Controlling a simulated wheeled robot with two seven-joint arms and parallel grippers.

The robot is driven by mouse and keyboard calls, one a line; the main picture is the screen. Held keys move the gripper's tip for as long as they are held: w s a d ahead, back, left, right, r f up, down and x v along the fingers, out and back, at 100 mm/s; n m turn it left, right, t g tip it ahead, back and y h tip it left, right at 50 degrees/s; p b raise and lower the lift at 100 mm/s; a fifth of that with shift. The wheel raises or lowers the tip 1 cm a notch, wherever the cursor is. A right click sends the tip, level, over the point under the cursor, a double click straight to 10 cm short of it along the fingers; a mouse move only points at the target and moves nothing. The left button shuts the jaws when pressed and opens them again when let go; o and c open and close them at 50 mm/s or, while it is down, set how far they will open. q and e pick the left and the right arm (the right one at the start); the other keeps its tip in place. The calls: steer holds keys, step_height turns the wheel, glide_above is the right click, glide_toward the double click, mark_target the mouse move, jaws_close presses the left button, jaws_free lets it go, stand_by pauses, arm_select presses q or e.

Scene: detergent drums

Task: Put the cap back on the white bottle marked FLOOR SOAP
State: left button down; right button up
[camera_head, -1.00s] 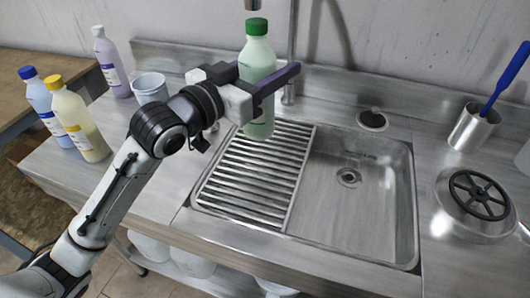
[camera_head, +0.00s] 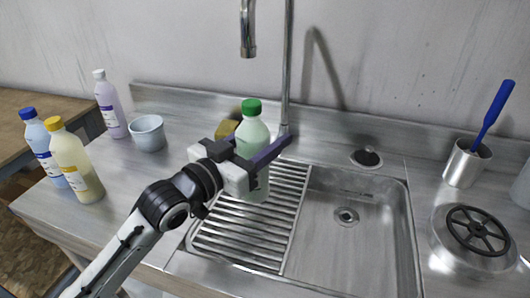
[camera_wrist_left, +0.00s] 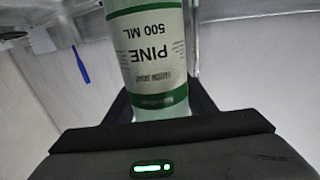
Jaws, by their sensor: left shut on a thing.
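My left gripper (camera_head: 264,150) is shut on a green bottle with a green cap (camera_head: 252,107). It holds the bottle upright over the upper left of the ribbed drainer; I cannot tell whether the base touches it. In the left wrist view the bottle (camera_wrist_left: 157,55) reads PINE 500 ML upside down between the fingers. No white bottle marked FLOOR SOAP and no loose cap can be made out. A pale lavender bottle with a white cap (camera_head: 110,105) stands at the left; its label is too small to read. My right gripper is out of view.
A blue bottle (camera_head: 43,145), a yellow bottle (camera_head: 75,165) and a grey cup (camera_head: 148,134) stand on the left counter. A yellow object (camera_head: 226,130) sits behind my gripper. The sink basin (camera_head: 350,245) is empty. A metal cup (camera_head: 464,165) holds a blue-handled tool.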

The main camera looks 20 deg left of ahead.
arm_select(q)
step_height(320, 180, down, 4)
steer(key=shift+r, duration=0.25)
steer(key=shift+f, duration=0.1)
steer(key=shift+f+b, duration=0.35)
steer(key=shift+f, duration=0.15)
steer(key=c, duration=0.8)
jaws_free()
steer(key=shift+f, duration=0.1)
steer(key=r+v, duration=0.1)
steer(key=v, duration=1.1)
steer(key=shift+b, duration=0.4)
